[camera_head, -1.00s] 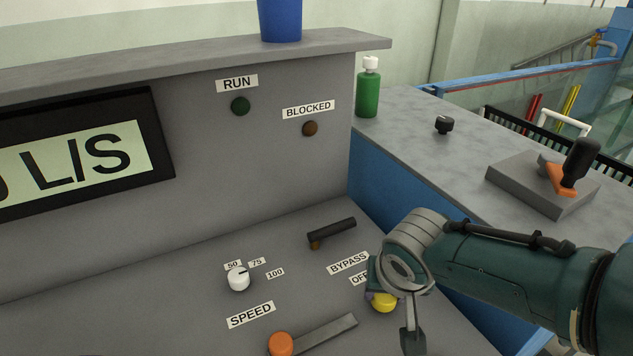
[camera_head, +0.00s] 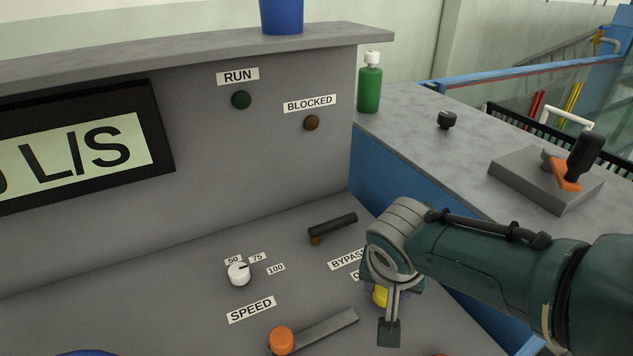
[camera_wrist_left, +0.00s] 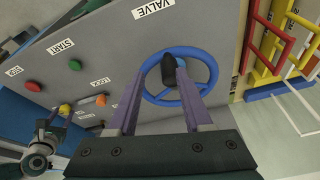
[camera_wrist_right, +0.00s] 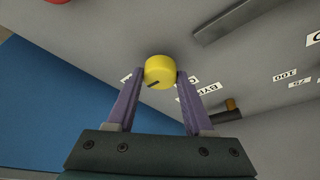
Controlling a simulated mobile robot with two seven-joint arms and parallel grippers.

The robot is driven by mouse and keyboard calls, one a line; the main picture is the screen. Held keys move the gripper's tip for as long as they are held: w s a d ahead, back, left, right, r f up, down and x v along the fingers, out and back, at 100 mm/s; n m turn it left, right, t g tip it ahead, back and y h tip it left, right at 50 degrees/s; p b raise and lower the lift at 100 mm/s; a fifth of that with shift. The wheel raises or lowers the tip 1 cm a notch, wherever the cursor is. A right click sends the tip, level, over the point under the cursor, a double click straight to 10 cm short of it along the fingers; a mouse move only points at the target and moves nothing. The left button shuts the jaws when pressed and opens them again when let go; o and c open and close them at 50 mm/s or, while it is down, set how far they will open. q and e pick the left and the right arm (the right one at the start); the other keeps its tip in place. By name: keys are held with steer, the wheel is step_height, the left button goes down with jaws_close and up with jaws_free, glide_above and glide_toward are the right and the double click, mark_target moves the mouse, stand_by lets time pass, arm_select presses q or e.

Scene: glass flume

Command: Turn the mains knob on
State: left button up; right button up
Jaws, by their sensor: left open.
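The yellow round knob (camera_head: 380,297) sits on the sloping console, partly hidden behind my right gripper (camera_head: 386,300). In the right wrist view the yellow knob (camera_wrist_right: 160,71), with a dark mark on its face, stands between the two fingertips of my right gripper (camera_wrist_right: 160,77). Those fingers are apart, one on each side, with slight gaps showing. No label reading mains is legible. My left gripper (camera_wrist_left: 161,88) is open in front of the blue valve wheel (camera_wrist_left: 205,61); the wheel's black handle (camera_wrist_left: 169,70) appears between its fingers.
A white speed knob (camera_head: 239,274), a black lever (camera_head: 332,227) and an orange-ended grey lever (camera_head: 282,341) are on the console near the yellow knob. A green bottle (camera_head: 369,88) and a grey block with a black handle (camera_head: 540,180) stand on the right-hand counter.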

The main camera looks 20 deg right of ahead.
steer(key=o, duration=0.4)
steer(key=shift+r, duration=0.1)
steer(key=shift+a+r+p, duration=0.1)
steer(key=shift+r+p, duration=0.3)
steer(key=shift+p, duration=0.05)
steer(key=p+v, duration=0.5)
steer(key=v, duration=0.4)
steer(key=shift+s+a+p, duration=0.1)
steer(key=shift+p, duration=0.25)
